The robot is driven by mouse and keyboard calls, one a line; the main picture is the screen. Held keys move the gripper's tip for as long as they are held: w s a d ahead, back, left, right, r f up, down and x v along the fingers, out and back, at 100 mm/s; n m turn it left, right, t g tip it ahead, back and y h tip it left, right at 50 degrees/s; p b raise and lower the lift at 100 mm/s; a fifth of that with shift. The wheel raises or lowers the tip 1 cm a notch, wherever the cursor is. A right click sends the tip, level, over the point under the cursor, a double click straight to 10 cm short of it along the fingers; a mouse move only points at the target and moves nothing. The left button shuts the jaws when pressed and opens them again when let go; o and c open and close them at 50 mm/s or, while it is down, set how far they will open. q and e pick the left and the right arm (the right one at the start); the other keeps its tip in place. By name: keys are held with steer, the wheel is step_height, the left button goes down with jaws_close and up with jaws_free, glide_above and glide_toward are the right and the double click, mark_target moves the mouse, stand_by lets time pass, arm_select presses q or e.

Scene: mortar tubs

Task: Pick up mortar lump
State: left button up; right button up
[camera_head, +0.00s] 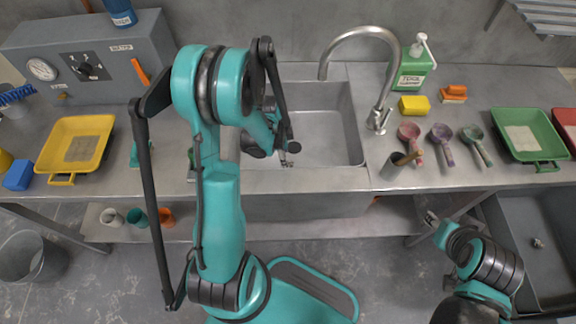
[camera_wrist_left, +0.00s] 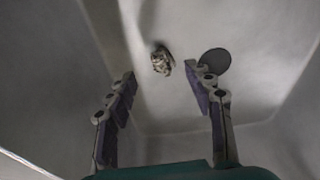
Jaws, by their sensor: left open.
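A small, rough grey-brown mortar lump (camera_wrist_left: 161,58) lies on the sink floor in the left wrist view, beside the round dark drain (camera_wrist_left: 214,61). My left gripper (camera_wrist_left: 167,80) is open and empty, its two fingers spread apart below the lump in the picture, with the lump ahead of the gap. In the head view my left gripper (camera_head: 287,158) reaches down into the steel sink (camera_head: 335,105); the lump cannot be made out there. My right gripper (camera_head: 430,218) hangs in front of the counter, away from the sink; its jaws are too small to read.
A tall curved faucet (camera_head: 384,75) stands behind the sink's right side. A yellow tray (camera_head: 62,150) lies left, a green tray (camera_head: 508,140) right. Several scoops (camera_head: 442,133) lie right of the sink. A grey tub (camera_head: 555,285) at lower right holds a small lump (camera_head: 538,243).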

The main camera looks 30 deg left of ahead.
arm_select(q)
steer(key=f, duration=0.1)
steer(key=f+b, duration=0.1)
steer(key=f, duration=0.1)
steer(key=w+f+b, duration=0.1)
steer(key=shift+d+f, duration=0.3)
steer(key=shift+f, duration=0.05)
steer(key=shift+r, duration=0.1)
steer(key=shift+c, duration=1.2)
jaws_close()
